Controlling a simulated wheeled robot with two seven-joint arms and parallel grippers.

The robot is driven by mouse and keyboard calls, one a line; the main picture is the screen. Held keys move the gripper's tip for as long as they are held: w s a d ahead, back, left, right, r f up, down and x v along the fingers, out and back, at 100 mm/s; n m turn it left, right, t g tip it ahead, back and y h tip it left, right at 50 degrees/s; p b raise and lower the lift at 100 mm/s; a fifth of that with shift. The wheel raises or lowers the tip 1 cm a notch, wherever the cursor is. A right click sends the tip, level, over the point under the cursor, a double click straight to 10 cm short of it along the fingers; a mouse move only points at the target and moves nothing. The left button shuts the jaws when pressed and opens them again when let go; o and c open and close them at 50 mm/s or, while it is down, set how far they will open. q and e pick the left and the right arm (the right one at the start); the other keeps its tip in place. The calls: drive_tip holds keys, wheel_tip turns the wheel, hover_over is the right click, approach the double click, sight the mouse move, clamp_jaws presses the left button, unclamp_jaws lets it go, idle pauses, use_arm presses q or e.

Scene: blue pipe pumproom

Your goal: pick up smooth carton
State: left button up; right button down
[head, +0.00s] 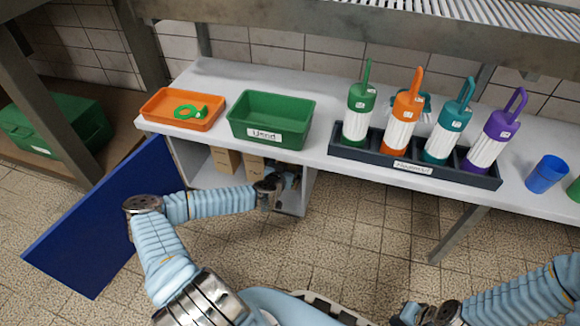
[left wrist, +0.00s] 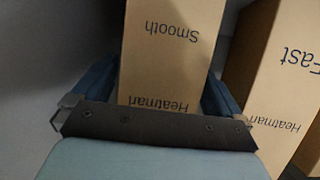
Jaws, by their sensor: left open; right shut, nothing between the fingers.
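The smooth carton (left wrist: 170,50) is a tan box with "Smooth" and "Heatmari" printed on it, upside down in the left wrist view. My left gripper (left wrist: 160,82) is open there, with a blue finger on each side of the carton. I cannot tell whether the fingers touch it. In the head view my left gripper (head: 285,180) is at the opening of the low cupboard, and the carton at its fingers is not clearly visible. My right gripper (head: 408,314) is shut and empty at the bottom edge, partly cut off.
A "Fast" carton (left wrist: 275,80) stands close on the right. Tan cartons (head: 225,160) show inside the cupboard, whose blue door (head: 110,220) is open. Above, the grey counter (head: 215,75) holds an orange tray (head: 155,119), a green bin (head: 238,125) and a bottle rack (head: 345,154).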

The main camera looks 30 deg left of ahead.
use_arm(q)
drive_tip(key=shift+x, duration=1.05)
drive_tip(key=shift+c, duration=0.3)
drive_tip(key=c, duration=0.9)
drive_tip(key=shift+c, duration=0.2)
